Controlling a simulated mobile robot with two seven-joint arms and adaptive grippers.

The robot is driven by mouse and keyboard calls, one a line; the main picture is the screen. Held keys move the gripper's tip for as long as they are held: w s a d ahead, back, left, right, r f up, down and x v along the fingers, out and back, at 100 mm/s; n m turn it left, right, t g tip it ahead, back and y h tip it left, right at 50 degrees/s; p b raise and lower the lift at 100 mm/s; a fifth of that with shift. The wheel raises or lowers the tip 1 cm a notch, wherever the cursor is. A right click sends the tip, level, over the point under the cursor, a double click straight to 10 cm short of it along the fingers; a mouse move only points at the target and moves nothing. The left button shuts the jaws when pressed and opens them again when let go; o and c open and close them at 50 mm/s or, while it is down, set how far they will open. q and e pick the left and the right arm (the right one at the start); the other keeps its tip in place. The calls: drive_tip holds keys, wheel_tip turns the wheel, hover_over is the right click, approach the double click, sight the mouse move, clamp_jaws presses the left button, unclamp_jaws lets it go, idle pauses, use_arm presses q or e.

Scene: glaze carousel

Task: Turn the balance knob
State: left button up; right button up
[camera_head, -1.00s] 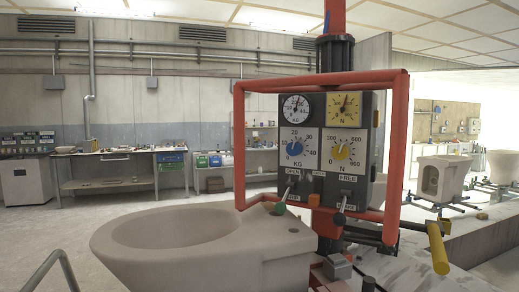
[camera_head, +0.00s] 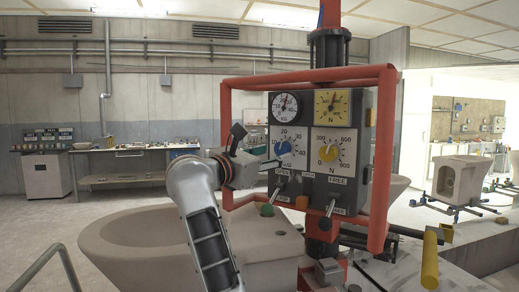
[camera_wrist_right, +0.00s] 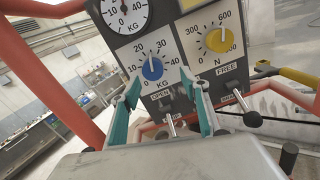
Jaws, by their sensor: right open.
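The control box (camera_head: 350,150) carries a blue knob (camera_head: 284,148) on a KG dial at left and a yellow knob (camera_head: 328,152) on an N dial at right. I cannot tell from the labels which is the balance knob. My right gripper (camera_head: 259,147) is open and empty, just left of the blue knob in the head view and partly covering its dial. In the right wrist view, the blue knob (camera_wrist_right: 152,68) shows between the teal fingertips (camera_wrist_right: 160,77), slightly beyond them; no contact is visible. The yellow knob (camera_wrist_right: 219,40) is to the right. My left gripper is out of view.
A red tube frame (camera_head: 226,110) surrounds the box. A pale ceramic bowl (camera_head: 120,232) stands in front at left. A yellow handle (camera_head: 430,260) sticks out at right.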

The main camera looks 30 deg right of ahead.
sight(280, 149)
drive_tip(key=shift+y, duration=0.4)
drive_tip(key=x, duration=0.4)
drive_tip(key=w+p+x, duration=0.1)
drive_tip(key=x, duration=0.2)
drive_tip(key=shift+w+a+r, duration=0.1)
drive_tip(key=shift+a+r, duration=0.1)
drive_tip(key=shift+r, duration=0.15)
drive_tip(key=shift+c, duration=0.3)
drive_tip(key=c, duration=1)
